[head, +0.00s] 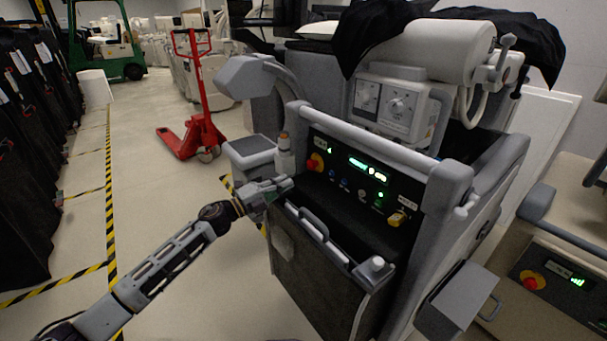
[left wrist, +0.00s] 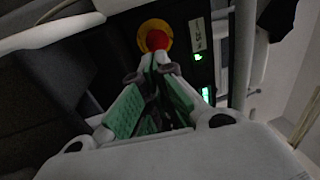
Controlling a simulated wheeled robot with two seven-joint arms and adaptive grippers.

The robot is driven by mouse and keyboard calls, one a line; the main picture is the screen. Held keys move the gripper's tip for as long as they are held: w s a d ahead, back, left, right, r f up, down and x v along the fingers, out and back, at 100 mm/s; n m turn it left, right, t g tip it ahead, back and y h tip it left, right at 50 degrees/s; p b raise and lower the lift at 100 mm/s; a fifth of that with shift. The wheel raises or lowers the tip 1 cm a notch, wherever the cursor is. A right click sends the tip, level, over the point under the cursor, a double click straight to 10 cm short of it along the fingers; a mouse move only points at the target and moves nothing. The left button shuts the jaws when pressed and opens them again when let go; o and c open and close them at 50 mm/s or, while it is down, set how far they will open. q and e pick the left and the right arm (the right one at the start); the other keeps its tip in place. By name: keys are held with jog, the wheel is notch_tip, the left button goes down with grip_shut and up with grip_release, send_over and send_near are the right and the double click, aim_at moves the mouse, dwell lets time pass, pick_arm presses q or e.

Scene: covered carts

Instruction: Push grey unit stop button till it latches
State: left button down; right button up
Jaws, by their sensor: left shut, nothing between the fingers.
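The grey unit (head: 446,180) is a cart with a black control panel in the middle of the head view. Its red stop button (head: 316,161) sits in a yellow ring at the panel's left end. My left gripper (head: 287,184) is shut and empty, just left of and below the button. In the left wrist view, the red button (left wrist: 156,39) is straight beyond the fingertips (left wrist: 154,64). The tips overlap the lower edge of its ring in the picture; I cannot tell whether they touch it. My right gripper is not in view.
A grey handle bar (head: 365,145) runs above the panel, and a lower handle (head: 307,222) lies beneath it. A yellow knob (head: 397,219) is at the panel's right. Another unit with a red button (head: 531,281) stands right.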

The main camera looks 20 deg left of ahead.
aim_at(312, 168)
pick_arm(q)
jog(key=shift+b+x, duration=0.5)
jog(key=shift+x, duration=2.7)
jog(key=shift+w+d+r, duration=0.1)
jog(key=shift+w+d, duration=0.2)
jog(key=shift+w, duration=0.05)
jog(key=shift+w+d, duration=0.2)
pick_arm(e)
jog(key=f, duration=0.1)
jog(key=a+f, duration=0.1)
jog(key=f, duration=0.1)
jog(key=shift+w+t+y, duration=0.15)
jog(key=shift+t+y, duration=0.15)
pick_arm(q)
jog(key=shift+w+r, duration=0.1)
